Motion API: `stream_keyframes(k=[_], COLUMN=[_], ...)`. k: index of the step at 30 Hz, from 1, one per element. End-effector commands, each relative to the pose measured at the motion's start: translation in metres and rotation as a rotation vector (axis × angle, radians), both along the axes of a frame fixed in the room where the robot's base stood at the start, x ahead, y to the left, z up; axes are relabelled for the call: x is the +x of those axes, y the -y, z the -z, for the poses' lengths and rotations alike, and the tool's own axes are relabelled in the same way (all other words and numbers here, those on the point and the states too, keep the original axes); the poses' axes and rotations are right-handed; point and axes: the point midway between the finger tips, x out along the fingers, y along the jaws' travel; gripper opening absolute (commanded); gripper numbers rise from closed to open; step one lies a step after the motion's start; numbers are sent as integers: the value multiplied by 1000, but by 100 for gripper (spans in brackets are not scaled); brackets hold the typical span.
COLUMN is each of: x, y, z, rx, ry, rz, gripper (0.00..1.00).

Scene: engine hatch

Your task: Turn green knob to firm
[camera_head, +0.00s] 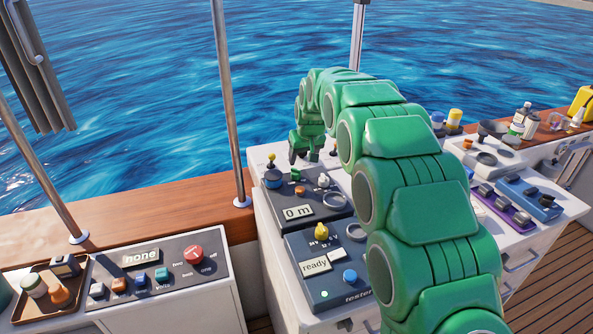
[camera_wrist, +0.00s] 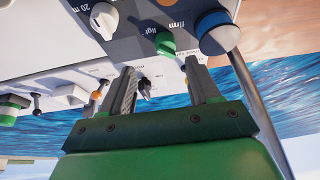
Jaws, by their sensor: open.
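The green knob (camera_wrist: 160,43) shows in the wrist view on a white-and-dark panel, beside printed words that read "firm" and "light". Which way its pointer faces is not clear. My gripper (camera_wrist: 160,68) is open and empty in the wrist view. Its two fingers are spread to either side of the knob's line, with the knob just beyond their tips. I see no contact.
A large blue knob (camera_wrist: 213,20) is close beside the green one, near a metal rail (camera_wrist: 255,95). A white knob (camera_wrist: 104,20) and a small black lever (camera_wrist: 144,88) are also close. In the head view, a yellow knob (camera_head: 321,231) stands on the nearer dark panel.

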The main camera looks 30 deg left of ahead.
Motion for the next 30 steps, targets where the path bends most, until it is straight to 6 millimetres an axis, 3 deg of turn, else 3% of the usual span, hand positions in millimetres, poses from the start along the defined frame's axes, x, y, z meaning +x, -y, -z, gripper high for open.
stream_keyframes(k=[3, 11, 24, 30], x=[2, 4, 17, 22], y=[-11, -15, -28, -32], z=[5, 14, 64, 76], rx=[4, 5, 1, 4], ry=[4, 5, 3, 6], rz=[-11, -13, -14, -12], gripper=[61, 61, 61, 61])
